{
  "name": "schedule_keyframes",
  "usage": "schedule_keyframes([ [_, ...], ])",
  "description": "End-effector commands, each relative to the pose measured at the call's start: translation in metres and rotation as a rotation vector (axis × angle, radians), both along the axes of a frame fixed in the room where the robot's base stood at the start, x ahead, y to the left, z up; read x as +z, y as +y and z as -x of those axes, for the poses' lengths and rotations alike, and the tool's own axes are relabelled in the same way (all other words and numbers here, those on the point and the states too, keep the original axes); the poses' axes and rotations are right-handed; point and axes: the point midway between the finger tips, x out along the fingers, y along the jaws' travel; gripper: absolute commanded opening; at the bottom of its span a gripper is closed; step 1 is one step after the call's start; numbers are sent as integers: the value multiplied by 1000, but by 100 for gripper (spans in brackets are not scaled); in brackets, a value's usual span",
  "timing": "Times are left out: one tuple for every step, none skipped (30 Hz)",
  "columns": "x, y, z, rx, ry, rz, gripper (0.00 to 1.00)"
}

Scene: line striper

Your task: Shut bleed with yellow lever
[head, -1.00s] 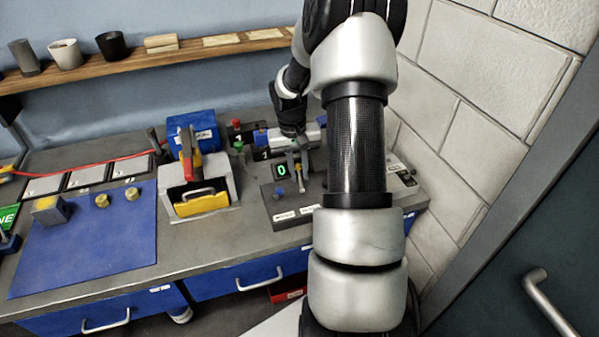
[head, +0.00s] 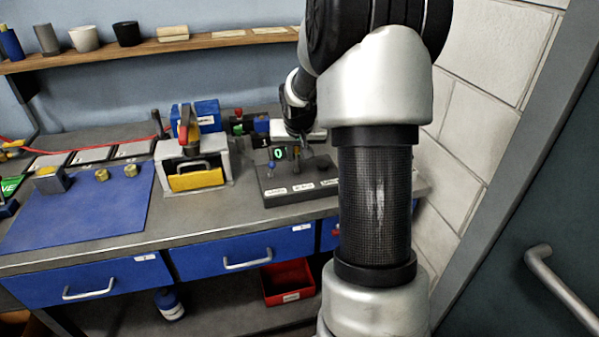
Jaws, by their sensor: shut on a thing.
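My gripper (head: 298,140) is small and dark in the head view, low over the back of a grey control box (head: 300,190) on the bench. It is shut on a small upright part of that box, but its fingers hide most of what they hold. A slim grey post (head: 296,166) shows just below the fingers. A small green-lit display (head: 278,153) reading 0 stands left of the gripper. I cannot clearly make out a yellow lever at the gripper; the fingers and arm cover that spot.
A grey box with a yellow front (head: 197,179) and a red-and-yellow top piece stands to the left. A blue box (head: 208,113) stands behind it. A blue mat (head: 85,215) bears small yellow-topped parts. My arm covers the right end of the bench.

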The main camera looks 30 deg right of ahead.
Motion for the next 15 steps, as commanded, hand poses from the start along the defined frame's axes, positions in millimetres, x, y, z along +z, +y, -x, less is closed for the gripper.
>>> schedule_keyframes([
  [-12, 0, 4, -1, -47, 15, 0],
  [-12, 1, 6, -1, -74, 21, 0],
  [-11, 2, 8, -1, -110, 30, 0],
  [-11, 2, 9, -2, -135, 37, 0],
  [-11, 2, 11, -2, -161, 43, 0],
  [-11, 3, 13, -2, -193, 52, 0],
  [-11, 3, 14, -2, -218, 59, 0],
  [-10, 3, 16, -3, -242, 65, 0],
  [-10, 3, 18, -3, -271, 71, 0],
  [-10, 3, 19, -3, -293, 77, 0],
  [-10, 4, 20, -2, -312, 83, 0],
  [-10, 4, 21, -3, -339, 89, 0],
  [-10, 4, 22, -4, -357, 94, 0],
  [-10, 4, 23, -4, -372, 98, 0],
  [-10, 5, 24, -4, -395, 102, 0],
])
